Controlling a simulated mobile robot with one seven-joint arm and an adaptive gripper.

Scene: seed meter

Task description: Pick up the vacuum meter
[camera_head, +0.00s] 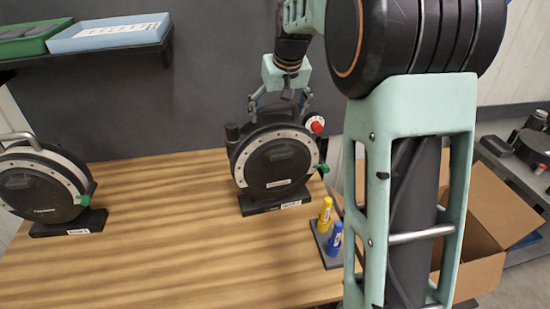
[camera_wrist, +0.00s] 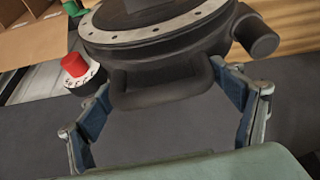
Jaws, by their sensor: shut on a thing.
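A round black vacuum meter (camera_head: 274,163) with a pale ring and a red knob (camera_head: 315,124) stands upright on its base at the back of the wooden table, in the middle of the head view. My gripper (camera_head: 279,111) is above it, pointing down, its fingers at the top of the meter. In the wrist view the meter (camera_wrist: 160,40) fills the upper part, with its black handle (camera_wrist: 160,92) between the blue-padded fingers of my gripper (camera_wrist: 165,86). The jaws are shut on the handle. The exact finger contact is small and partly hidden.
A second round meter (camera_head: 40,188) stands at the left of the table. A small holder with a yellow bottle (camera_head: 325,214) and a blue bottle (camera_head: 335,238) is at the right edge. A cardboard box (camera_head: 485,225) stands beyond. A shelf with trays (camera_head: 110,32) hangs at upper left.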

